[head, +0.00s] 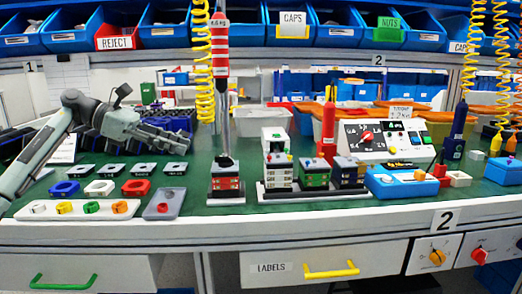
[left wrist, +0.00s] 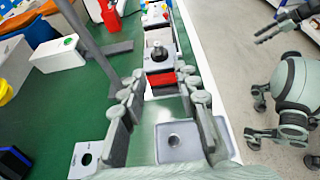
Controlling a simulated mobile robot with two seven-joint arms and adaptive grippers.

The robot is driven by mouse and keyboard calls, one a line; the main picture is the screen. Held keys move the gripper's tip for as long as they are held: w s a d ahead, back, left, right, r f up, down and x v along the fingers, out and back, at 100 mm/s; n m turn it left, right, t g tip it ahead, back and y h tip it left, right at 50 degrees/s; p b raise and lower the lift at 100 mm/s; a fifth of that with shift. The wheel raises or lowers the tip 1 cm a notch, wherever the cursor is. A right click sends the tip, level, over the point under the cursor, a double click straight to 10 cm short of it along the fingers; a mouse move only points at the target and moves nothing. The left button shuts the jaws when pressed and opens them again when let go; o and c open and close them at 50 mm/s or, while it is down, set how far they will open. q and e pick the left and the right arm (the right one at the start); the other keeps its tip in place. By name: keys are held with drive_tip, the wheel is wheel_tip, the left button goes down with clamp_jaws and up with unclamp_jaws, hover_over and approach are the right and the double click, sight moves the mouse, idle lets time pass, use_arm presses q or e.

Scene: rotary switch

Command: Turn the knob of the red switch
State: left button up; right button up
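A white switch panel with a red knob (head: 479,256) is on the bench front at the lower right of the head view. Beside it is a panel with an orange knob (head: 436,257). My left gripper (head: 188,140) is above the back left of the bench, far from the red knob. The left wrist view shows its fingers (left wrist: 165,103) apart with nothing held between them. My right gripper (left wrist: 268,30) shows small at the upper right of the left wrist view, fingers apart and empty. It is outside the head view.
A control box (head: 384,140) with another red knob stands on the bench. Yellow coiled cables (head: 204,70) hang down. Drawers with a green handle (head: 63,281) and a yellow handle (head: 331,271) are below.

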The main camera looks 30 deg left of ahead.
sight(224, 160)
use_arm(q)
drive_tip(key=x, duration=0.6)
drive_tip(key=r+x, duration=0.1)
drive_tip(key=x, duration=0.2)
drive_tip(key=shift+w+d+p, duration=0.2)
drive_tip(key=shift+p, duration=0.15)
use_arm(e)
drive_tip(key=s+d+g, duration=0.1)
drive_tip(key=s+d+f+g+h, duration=0.1)
drive_tip(key=s+d, duration=0.1)
drive_tip(key=shift+s+d+m, duration=0.2)
drive_tip(key=shift+d+m, duration=0.1)
use_arm(q)
clamp_jaws()
